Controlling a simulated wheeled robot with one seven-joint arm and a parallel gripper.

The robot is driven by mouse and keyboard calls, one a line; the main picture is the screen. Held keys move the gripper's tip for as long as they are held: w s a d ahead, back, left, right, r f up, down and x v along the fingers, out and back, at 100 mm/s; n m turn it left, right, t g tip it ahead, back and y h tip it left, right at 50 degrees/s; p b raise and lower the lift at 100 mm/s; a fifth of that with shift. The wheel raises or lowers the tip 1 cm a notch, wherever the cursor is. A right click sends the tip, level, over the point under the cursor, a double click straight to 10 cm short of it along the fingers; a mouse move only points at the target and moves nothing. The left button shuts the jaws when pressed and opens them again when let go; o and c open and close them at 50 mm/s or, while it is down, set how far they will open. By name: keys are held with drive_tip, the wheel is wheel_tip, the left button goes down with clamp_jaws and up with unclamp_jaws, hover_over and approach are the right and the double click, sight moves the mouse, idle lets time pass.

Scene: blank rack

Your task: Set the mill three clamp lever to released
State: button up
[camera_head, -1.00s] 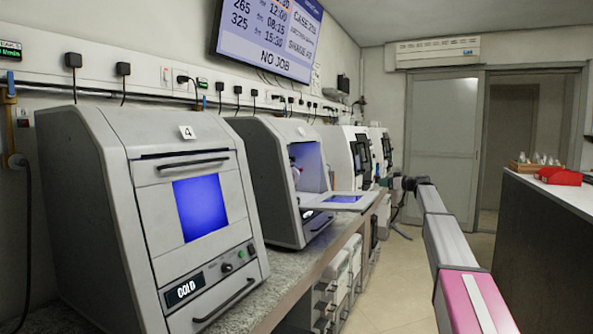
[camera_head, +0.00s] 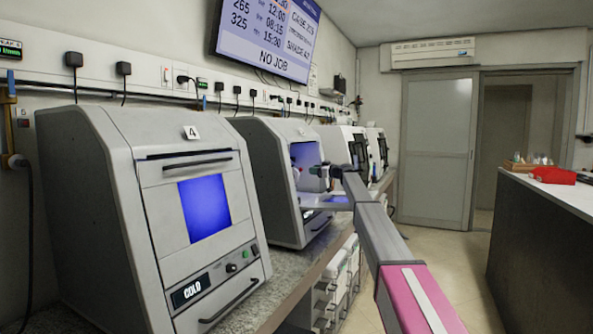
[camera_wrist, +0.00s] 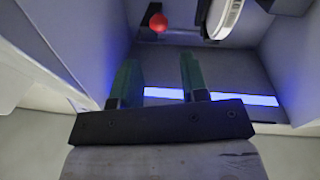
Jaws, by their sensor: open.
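The machine beside the one marked 4, with its front door lowered, (camera_head: 266,185) is lit blue inside. A red ball knob (camera_wrist: 158,22) on a dark part, which looks like the clamp lever, shows at the top of the wrist view inside the chamber. A round white disc in a dark holder (camera_wrist: 227,15) is to its right. My gripper (camera_wrist: 159,75) is open and empty, its two greenish fingers pointing into the chamber. The knob lies ahead of the fingers, apart from them. In the head view my gripper (camera_head: 325,173) is at the machine's opening, small and partly hidden by my arm.
The lowered door (camera_head: 328,201) lies under my arm. The closed machine marked 4 (camera_head: 150,215) stands at the near left. A dark-fronted counter (camera_head: 530,240) is at the right, with open floor between.

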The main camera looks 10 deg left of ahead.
sight(299, 168)
drive_tip(key=x, duration=1)
drive_tip(key=shift+a, duration=0.1)
drive_tip(key=shift+c, duration=0.4)
clamp_jaws()
